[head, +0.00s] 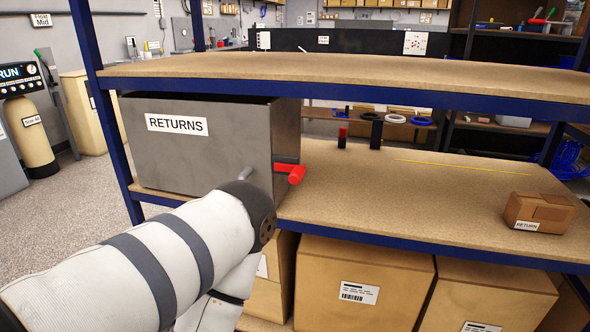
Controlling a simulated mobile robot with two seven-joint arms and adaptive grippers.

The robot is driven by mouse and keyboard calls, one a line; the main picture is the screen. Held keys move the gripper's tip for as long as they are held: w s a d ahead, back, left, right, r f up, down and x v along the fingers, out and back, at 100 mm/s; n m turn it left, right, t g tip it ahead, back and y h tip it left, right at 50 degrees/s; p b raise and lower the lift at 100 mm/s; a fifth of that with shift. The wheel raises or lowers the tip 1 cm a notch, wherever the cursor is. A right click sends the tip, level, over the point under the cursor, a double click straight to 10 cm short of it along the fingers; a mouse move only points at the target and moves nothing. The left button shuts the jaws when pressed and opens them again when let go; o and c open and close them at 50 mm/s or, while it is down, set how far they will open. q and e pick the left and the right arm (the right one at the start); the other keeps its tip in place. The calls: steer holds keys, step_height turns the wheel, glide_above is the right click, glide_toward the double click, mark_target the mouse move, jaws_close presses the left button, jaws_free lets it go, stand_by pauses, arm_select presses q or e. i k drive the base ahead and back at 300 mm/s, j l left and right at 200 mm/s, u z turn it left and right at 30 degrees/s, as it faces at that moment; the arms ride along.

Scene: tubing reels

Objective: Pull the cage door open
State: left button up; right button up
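No barred cage shows; the nearest match is a dark grey box (210,155) with a white RETURNS label (177,124), on the middle shelf at the left. A red handle (290,173) sticks out at its lower right. A short grey peg (246,172) shows at its lower front, just above my arm; I cannot tell what it belongs to. My white, dark-banded left arm comes in from the lower left and bends in front of the box's lower right, hiding part of it. Neither gripper is in view. No open door can be made out.
The box stands between the upper shelf (350,75) and the middle shelf (420,190) of a blue-framed rack. A small brown carton (540,212) sits at the right. Larger cartons (363,285) fill the space below. The middle shelf's centre is mostly clear.

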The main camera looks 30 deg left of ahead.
mark_target(190, 148)
steer(key=u, duration=1.55)
